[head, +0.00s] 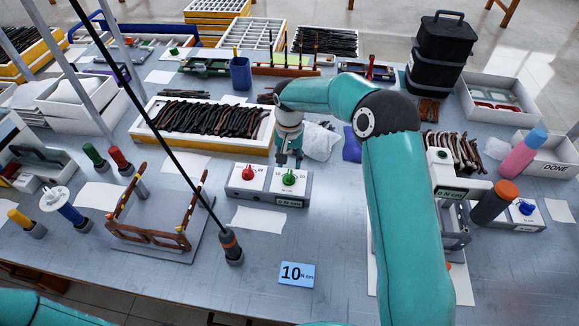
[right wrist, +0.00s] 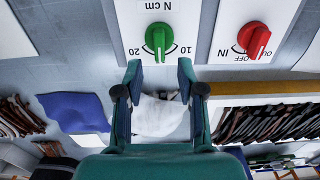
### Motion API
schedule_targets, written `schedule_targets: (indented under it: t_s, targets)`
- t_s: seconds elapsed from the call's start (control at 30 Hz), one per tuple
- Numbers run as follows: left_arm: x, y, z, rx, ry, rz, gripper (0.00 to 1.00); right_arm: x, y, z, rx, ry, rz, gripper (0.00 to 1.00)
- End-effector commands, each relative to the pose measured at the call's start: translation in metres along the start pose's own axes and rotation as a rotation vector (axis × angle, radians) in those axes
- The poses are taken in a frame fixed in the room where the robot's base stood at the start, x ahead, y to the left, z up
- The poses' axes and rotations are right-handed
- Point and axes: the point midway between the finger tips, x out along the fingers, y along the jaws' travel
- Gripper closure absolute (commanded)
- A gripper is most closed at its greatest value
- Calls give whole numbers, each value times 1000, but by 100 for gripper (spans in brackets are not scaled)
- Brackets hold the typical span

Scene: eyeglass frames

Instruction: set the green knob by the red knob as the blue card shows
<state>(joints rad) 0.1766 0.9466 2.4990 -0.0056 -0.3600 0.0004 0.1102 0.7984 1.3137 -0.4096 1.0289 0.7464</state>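The blue card (head: 297,273) reads 10 N cm and lies at the table's front. The green knob (head: 289,178) sits right of the red knob (head: 247,173) on a grey box with white dial plates. In the right wrist view, the green knob (right wrist: 159,40) has its handle about upright between the marks 20 and 10; the red knob (right wrist: 254,39) is tilted. My right gripper (right wrist: 159,67) is open and empty, its fingertips apart from the green knob. In the head view, the gripper (head: 289,157) hangs just behind and above that knob. My left gripper is out of view.
A tray of dark frames (head: 205,124) stands behind the box. A brown-armed stand (head: 160,232) and an upright screwdriver (head: 232,246) are to the left. A second box with a blue knob (head: 526,208) is at right. The table around the card is clear.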

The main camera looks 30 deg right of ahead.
Motion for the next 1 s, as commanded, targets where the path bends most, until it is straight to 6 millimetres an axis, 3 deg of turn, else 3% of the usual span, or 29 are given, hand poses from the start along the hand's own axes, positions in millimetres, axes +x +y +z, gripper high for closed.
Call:
schedule_targets:
  t_s: [0.23,0.63,0.67,0.9,1.0]
  targets:
    - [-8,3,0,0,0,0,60,33,0,0,2,-2,1,61]
    - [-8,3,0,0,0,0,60,42,1,0,2,0,-1,61]
    - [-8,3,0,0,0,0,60,42,1,0,2,0,-1,63]
    - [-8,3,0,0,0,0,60,42,1,0,3,0,-1,100]
    - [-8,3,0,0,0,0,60,41,1,0,3,0,-1,100]
